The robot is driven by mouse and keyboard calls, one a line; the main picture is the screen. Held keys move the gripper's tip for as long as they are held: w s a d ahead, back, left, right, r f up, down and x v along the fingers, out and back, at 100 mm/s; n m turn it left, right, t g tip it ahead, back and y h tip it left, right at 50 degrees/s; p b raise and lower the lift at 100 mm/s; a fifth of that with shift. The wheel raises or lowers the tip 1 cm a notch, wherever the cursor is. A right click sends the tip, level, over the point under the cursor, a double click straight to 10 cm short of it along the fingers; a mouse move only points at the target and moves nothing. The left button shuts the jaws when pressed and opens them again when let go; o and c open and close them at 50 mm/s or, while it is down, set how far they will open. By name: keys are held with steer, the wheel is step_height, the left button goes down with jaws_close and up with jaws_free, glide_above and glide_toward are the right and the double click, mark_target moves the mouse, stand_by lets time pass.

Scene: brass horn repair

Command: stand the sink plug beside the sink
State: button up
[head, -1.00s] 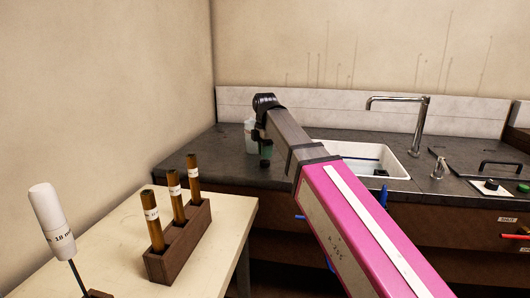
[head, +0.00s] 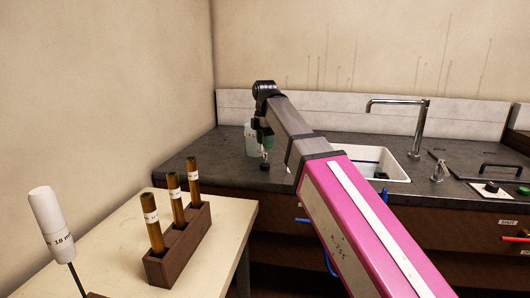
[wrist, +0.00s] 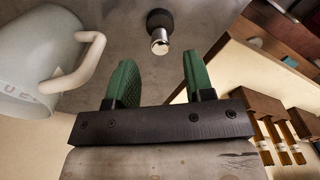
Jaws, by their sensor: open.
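The sink plug (head: 265,164) stands upright on the dark counter left of the sink (head: 398,164), dark base down and metal stem up. In the wrist view the plug (wrist: 160,31) is beyond the fingertips, roughly in line with the gap between them. My gripper (head: 264,139) is above the plug, open and empty. Its green pads show apart in the wrist view (wrist: 157,68), with clear space between them and the stem. My arm hides part of the sink's left side.
A pale jug (head: 249,137) with a handle stands close to the gripper; it fills the left of the wrist view (wrist: 35,65). A tap (head: 420,125) rises behind the sink. A wooden rack (head: 178,247) of brown tubes sits on the near table.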

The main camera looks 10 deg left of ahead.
mark_target(265, 153)
step_height(265, 153, up, 7)
stand_by(0.3)
